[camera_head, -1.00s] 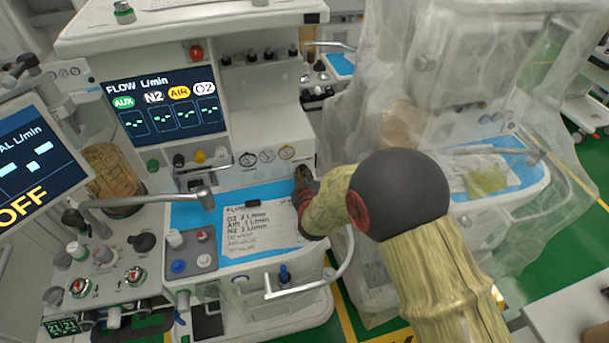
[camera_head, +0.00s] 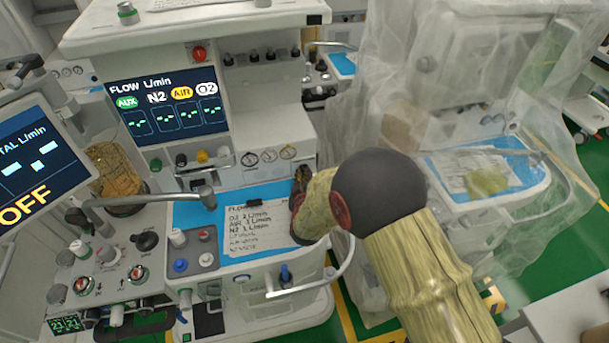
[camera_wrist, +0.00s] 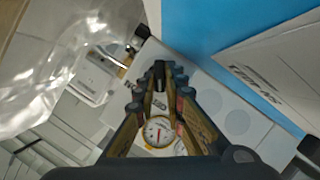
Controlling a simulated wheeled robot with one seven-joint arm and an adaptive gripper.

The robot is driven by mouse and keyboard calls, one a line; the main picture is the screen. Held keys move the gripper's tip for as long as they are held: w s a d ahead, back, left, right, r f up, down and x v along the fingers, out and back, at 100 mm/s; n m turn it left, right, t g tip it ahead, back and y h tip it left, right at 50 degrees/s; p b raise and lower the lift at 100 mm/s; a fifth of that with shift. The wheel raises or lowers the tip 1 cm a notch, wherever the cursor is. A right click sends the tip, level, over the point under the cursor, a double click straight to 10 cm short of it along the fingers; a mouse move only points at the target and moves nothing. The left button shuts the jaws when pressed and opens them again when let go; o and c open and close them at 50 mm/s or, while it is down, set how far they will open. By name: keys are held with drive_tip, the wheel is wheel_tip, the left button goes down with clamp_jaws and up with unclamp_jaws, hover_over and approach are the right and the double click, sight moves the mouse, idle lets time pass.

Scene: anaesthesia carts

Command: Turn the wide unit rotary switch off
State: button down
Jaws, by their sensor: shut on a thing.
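The wide unit is the large white anaesthesia cart (camera_head: 265,128) with the FLOW L/min screen (camera_head: 165,105). My gripper (camera_head: 302,185) is at the right end of its worktop, beside the blue mat; my arm hides much of it in the head view. In the wrist view my gripper (camera_wrist: 160,85) has its fingers closed around a small dark knob (camera_wrist: 160,70) on the white panel, which looks like the rotary switch. The knob's pointing direction cannot be told. A round gauge (camera_wrist: 160,130) shows between the fingers.
A plastic-draped cart (camera_head: 480,120) stands close on the right. The blue mat (camera_head: 190,214) bears a paper sheet (camera_head: 255,232). A monitor (camera_head: 28,165) at left reads OFF. A curved rail (camera_head: 345,265) juts from the cart front.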

drive_tip(key=c, duration=1.9)
unclamp_jaws()
drive_tip(key=shift+w+r, duration=0.1)
drive_tip(key=shift+w, duration=0.15)
drive_tip(key=shift+s, duration=0.1)
drive_tip(key=v, duration=1.2)
drive_tip(key=s+d+r+m+g+y, duration=0.1)
drive_tip(key=s+d+r+m+g, duration=0.15)
drive_tip(key=r, duration=0.45)
drive_tip(key=s+d+r+m+g+y, duration=0.15)
drive_tip(key=d+r, duration=0.25)
drive_tip(key=r, duration=0.4)
drive_tip(key=s+d+r+m+g+h, duration=0.1)
drive_tip(key=s+d+r, duration=0.1)
drive_tip(key=s+d, duration=0.2)
drive_tip(key=s+d+r+m+g+h, duration=0.1)
drive_tip(key=s+d, duration=0.4)
drive_tip(key=s, duration=0.6)
drive_tip(key=s+d+r+m+g+h, duration=0.1)
drive_tip(key=s+d+r+m+g, duration=0.1)
drive_tip(key=s+d, duration=0.2)
drive_tip(key=shift+s+d+r+g, duration=0.1)
drive_tip(key=shift+s+r+g, duration=0.05)
drive_tip(key=shift+s, duration=0.45)
drive_tip(key=shift+s+d+r+g, duration=0.1)
drive_tip(key=shift+s+d, duration=0.05)
drive_tip(key=shift+s, duration=0.4)
drive_tip(key=shift+s+d+r+g, duration=0.1)
drive_tip(key=shift+s+r+g, duration=0.05)
drive_tip(key=shift+s, duration=0.45)
